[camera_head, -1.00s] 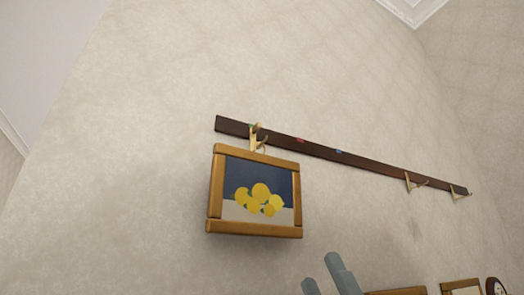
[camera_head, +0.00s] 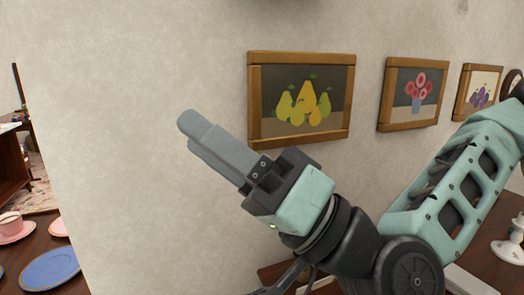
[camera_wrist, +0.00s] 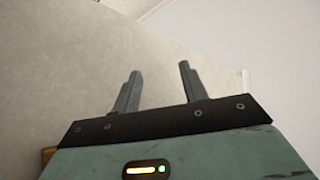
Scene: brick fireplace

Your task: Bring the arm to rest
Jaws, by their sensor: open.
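My gripper (camera_head: 187,133) is raised in front of the pale wall, pointing up and to the left in the head view. Its two grey fingers look overlapped there. In the wrist view my gripper (camera_wrist: 160,75) shows its fingers apart with nothing between them. The arm comes in from the right and bends at the wrist joint low in the picture. The gripper is left of and below a framed picture of pears (camera_head: 300,98) and appears clear of it.
Framed pictures of flowers (camera_head: 414,92) and plums (camera_head: 479,92) hang farther right. A dark table at lower left holds a blue plate (camera_head: 48,270) and a pink cup with saucer (camera_head: 14,228). A white candlestick-like object (camera_head: 510,248) stands at right. The wall at left is bare.

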